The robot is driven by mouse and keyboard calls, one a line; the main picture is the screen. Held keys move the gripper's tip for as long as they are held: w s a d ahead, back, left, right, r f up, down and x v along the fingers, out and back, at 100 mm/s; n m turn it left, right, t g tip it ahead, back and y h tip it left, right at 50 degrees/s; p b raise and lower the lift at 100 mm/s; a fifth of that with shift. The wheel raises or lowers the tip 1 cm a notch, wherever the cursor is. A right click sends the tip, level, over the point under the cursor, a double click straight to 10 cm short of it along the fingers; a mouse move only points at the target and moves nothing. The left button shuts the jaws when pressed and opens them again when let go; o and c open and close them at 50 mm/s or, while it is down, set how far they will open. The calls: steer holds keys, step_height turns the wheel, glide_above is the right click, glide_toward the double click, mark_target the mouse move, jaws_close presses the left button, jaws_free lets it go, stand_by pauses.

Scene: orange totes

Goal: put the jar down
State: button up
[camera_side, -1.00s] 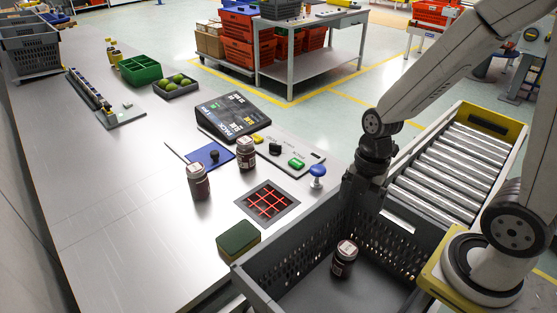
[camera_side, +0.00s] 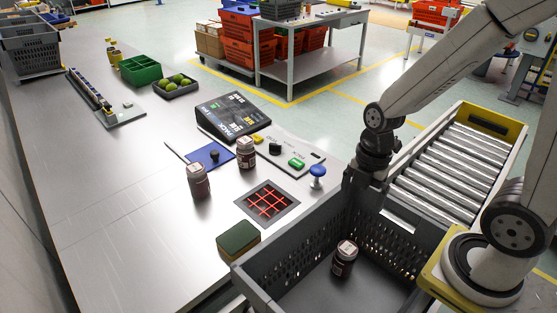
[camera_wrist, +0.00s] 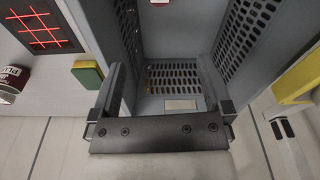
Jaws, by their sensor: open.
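A dark jar with a white-and-red lid (camera_side: 344,258) stands upright on the floor of the grey crate (camera_side: 262,288). In the wrist view only a sliver of a lid (camera_wrist: 160,2) shows at the top edge. My gripper (camera_wrist: 159,72) is open, with nothing between its fingers. In the side view it is over the far part of the crate, above and apart from the jar; its fingertips are hard to make out against the dark crate wall.
Two similar jars (camera_side: 198,182) (camera_side: 246,153) stand on the metal table, left of the crate. A green-and-yellow sponge (camera_side: 238,239) and a red-grid panel (camera_side: 267,202) lie near the crate. A roller conveyor (camera_side: 450,165) is behind it.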

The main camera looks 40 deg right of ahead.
steer(key=w+m+t, duration=0.1)
steer(key=m, duration=0.5)
steer(key=w+m+t+h, duration=0.1)
steer(key=m, duration=0.6)
steer(key=w+m, duration=0.1)
steer(key=m, duration=0.5)
steer(key=shift+a+r+t, duration=0.1)
steer(key=shift+r+t, duration=0.2)
steer(key=shift+t, duration=0.1)
stand_by(0.4)
